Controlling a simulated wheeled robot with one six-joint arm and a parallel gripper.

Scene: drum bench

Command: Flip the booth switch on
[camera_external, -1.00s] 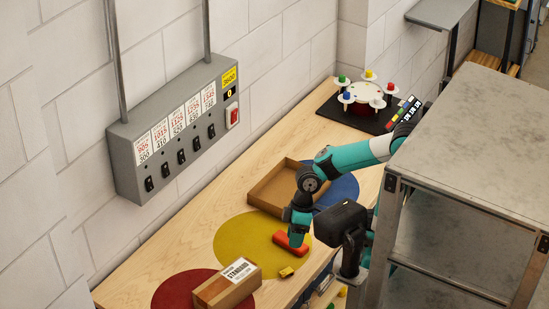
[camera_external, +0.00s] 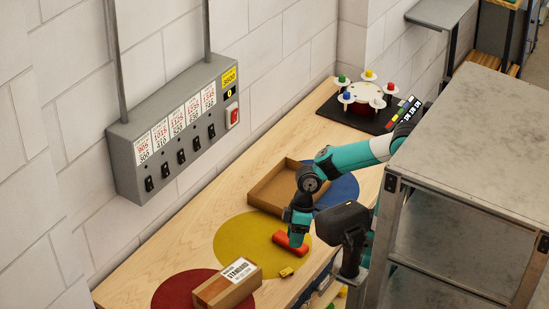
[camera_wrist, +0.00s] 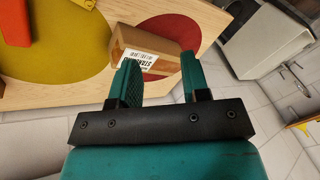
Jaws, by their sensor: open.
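A grey switch panel (camera_external: 180,130) hangs on the wall at the left of the external view. It carries a row of black switches (camera_external: 181,157) under printed labels. A red rocker (camera_external: 232,115) sits at its right end below a yellow label. Which one is the booth switch I cannot tell. My gripper shows in the wrist view (camera_wrist: 160,80) with its two green fingers apart and nothing between them. In the external view my arm hangs over the bench, right of the panel and well apart from it; its fingertips are hard to make out there. The panel is not in the wrist view.
A cardboard box (camera_external: 228,286) lies on the wooden bench (camera_external: 150,268), with a red object (camera_external: 289,243) and a small yellow piece (camera_external: 287,272) nearby. An open cardboard tray (camera_external: 262,196) is behind. A grey metal shelf (camera_external: 470,140) stands at right. A turntable with coloured pegs (camera_external: 362,92) is at the back.

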